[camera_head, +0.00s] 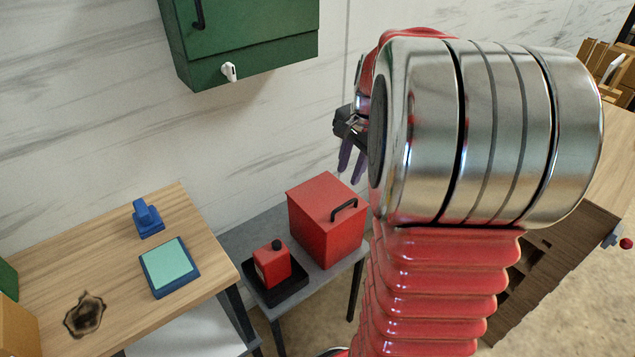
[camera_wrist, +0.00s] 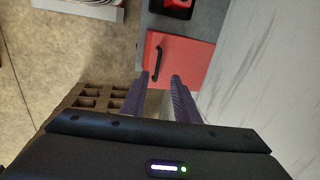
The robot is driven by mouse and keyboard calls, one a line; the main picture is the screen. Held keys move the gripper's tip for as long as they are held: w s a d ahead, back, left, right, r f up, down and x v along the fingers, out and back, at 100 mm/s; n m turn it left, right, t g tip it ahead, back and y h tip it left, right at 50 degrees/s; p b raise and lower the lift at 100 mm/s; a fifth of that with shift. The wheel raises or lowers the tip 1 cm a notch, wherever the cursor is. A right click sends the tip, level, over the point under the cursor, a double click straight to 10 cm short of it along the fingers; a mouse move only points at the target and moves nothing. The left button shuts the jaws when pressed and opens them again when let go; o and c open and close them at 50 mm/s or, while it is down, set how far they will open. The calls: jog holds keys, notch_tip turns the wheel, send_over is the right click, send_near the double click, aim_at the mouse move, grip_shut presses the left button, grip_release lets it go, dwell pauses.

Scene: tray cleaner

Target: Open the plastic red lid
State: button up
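The red lid (camera_head: 328,194) tops a red box on a low grey table, with a black bar handle (camera_head: 344,209) on it. The lid looks closed. In the wrist view the red lid (camera_wrist: 193,60) lies beyond my fingertips, with its black handle (camera_wrist: 159,55) just left of centre. My gripper (camera_head: 350,160) is above the box in the head view, partly hidden behind my arm. In the wrist view its two purple fingers (camera_wrist: 159,76) are apart with nothing between them. The fingers overlap the lid's near edge in the picture; I see no contact with the handle.
A red canister (camera_head: 271,264) stands in a black tray beside the box. A wooden table (camera_head: 115,250) at left holds a blue tool (camera_head: 147,218) and a teal-topped pad (camera_head: 170,267). A green cabinet (camera_head: 240,40) hangs on the wall. A brown compartment rack (camera_wrist: 90,98) shows below left.

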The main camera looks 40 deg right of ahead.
aim_at(341, 207)
jog(key=shift+d+f+m, duration=0.2)
jog(key=shift+d+m, duration=0.1)
jog(key=shift+d, duration=0.2)
jog(key=shift+f, duration=0.1)
jog(key=w+f, duration=0.1)
jog(key=f, duration=0.8)
jog(key=w+f, duration=0.1)
jog(key=f, duration=0.3)
jog(key=shift+w+f, duration=0.2)
jog(key=shift+w, duration=0.15)
grip_shut()
jog(key=shift+a, duration=0.15)
